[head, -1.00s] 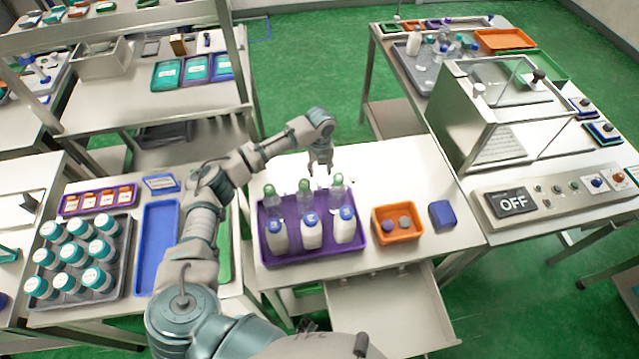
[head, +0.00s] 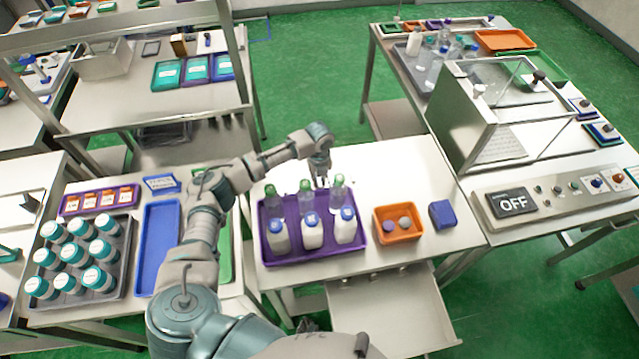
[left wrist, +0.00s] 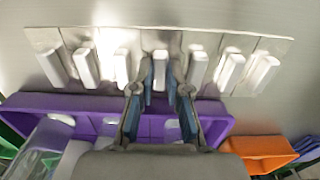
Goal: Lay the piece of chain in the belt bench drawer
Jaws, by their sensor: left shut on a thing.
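The piece of chain (left wrist: 105,45) is a light grey strip with several white raised blocks, lying across the top of the left wrist view. My left gripper (left wrist: 162,75) is shut on it at a middle block; it also shows in the head view (head: 321,182), just behind the purple tray. There the bottles and gripper mostly hide the chain. I cannot tell whether it is clear of the bench top. The belt bench drawer (head: 390,312) is pulled out at the bench front, and the part that shows looks empty. My right gripper is not in view.
The purple tray (head: 308,259) with several bottles stands between the gripper and the drawer. An orange bin (head: 398,238) and a blue box (head: 442,214) stand to its right. The bench top (head: 400,170) is clear behind them. A machine marked OFF (head: 513,203) is at right.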

